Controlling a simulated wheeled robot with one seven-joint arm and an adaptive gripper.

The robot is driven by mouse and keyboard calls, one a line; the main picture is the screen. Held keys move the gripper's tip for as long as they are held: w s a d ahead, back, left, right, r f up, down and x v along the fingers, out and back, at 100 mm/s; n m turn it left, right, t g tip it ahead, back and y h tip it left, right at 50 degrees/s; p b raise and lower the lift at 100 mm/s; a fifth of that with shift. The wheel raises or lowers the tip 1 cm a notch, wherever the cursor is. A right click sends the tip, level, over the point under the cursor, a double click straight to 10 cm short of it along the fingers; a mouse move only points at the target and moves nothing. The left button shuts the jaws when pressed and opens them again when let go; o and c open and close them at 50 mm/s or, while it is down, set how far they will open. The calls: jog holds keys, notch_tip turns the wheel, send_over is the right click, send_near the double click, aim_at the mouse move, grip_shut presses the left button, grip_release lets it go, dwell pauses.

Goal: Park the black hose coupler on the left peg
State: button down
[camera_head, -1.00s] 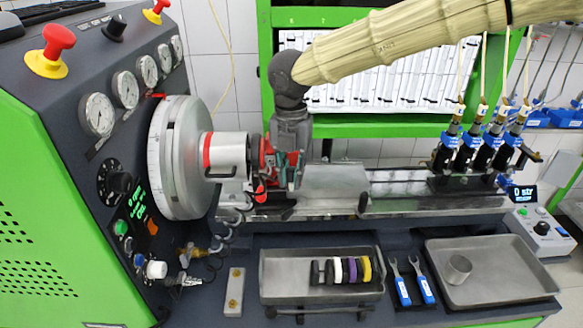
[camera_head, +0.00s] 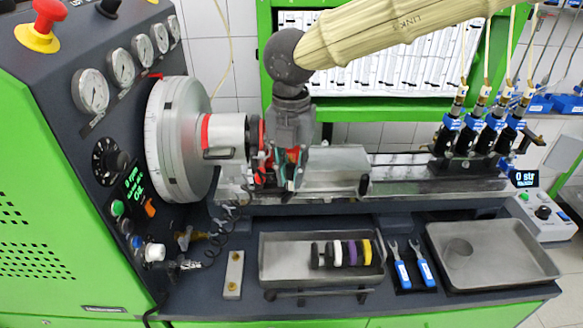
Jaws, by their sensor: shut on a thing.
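My gripper (camera_head: 289,180) hangs pointing down in front of the bench rail, just right of the big grey disc. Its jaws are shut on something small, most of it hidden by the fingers. I cannot clearly make out the black hose coupler. A thin dark coiled hose (camera_head: 226,222) runs from the panel's lower right up towards the gripper, but its upper end is lost there. No clearly marked left peg can be told. A light plate with two brass studs (camera_head: 233,275) lies on the bench, below and left of the gripper.
The grey disc and drum (camera_head: 182,140) stand close left of the gripper. A tray with several coloured rings (camera_head: 290,270) lies below right, then blue-handled tools (camera_head: 402,274) and a second tray (camera_head: 530,262). Blue-bodied injectors (camera_head: 450,124) stand far right. Dark bench is bare around the plate.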

jog(key=shift+r+p, duration=0.25)
jog(key=shift+p, duration=0.4)
jog(key=shift+s+a+f, duration=0.1)
jog(key=shift+a, duration=0.15)
jog(key=p, duration=0.4)
send_over(231, 282)
jog(key=shift+f, duration=0.15)
notch_tip(231, 282, down, 24)
jog(key=b, duration=0.9)
jog(key=shift+b, duration=0.4)
jog(key=shift+f, duration=0.75)
jog(key=shift+f, duration=1.3)
dwell(1.0)
